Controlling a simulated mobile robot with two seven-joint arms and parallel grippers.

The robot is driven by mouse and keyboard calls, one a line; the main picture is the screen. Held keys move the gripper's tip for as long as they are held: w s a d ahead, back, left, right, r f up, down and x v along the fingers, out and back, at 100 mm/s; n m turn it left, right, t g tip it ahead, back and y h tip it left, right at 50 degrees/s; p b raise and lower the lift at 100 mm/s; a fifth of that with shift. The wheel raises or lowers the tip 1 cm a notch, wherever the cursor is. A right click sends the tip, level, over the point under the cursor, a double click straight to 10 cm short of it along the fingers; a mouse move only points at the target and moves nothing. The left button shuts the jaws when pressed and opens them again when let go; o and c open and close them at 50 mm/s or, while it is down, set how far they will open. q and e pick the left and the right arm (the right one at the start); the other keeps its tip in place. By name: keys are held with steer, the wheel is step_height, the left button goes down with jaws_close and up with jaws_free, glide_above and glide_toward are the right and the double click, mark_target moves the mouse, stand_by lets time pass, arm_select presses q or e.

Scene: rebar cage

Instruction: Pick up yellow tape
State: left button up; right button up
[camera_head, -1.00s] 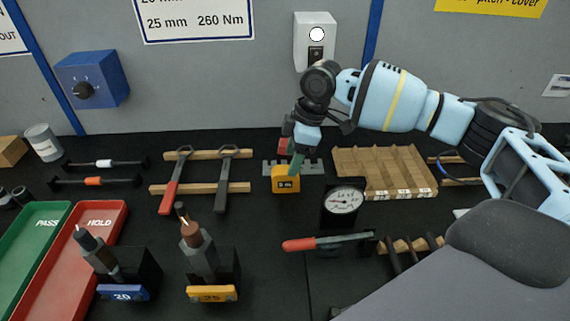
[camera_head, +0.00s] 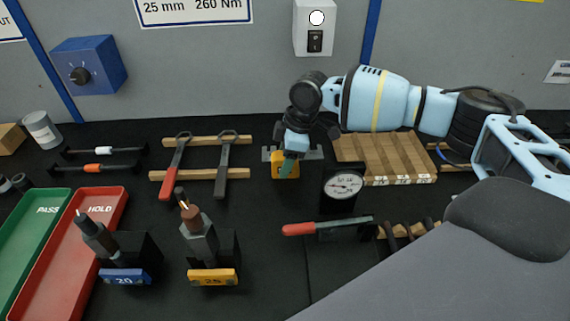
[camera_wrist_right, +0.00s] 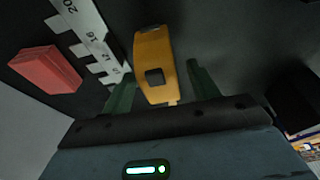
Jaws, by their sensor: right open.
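The yellow tape (camera_head: 279,170) is a small yellow tape measure with a dark label, standing on the black bench near its middle. In the head view my right gripper (camera_head: 288,166) is over it and hides part of it. In the right wrist view the yellow tape (camera_wrist_right: 155,62) lies between the two green fingers of my right gripper (camera_wrist_right: 160,85). The fingers are open, with a gap on each side of the tape. My left gripper is not in view.
A dial gauge (camera_head: 344,186) stands to the right. Wrenches (camera_head: 222,170) lie on wooden rails to the left. Bare black bench is in front.

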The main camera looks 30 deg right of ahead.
steer(key=shift+x, duration=0.85)
steer(key=c, duration=1.2)
steer(key=shift+c, duration=0.2)
steer(key=shift+r, duration=0.15)
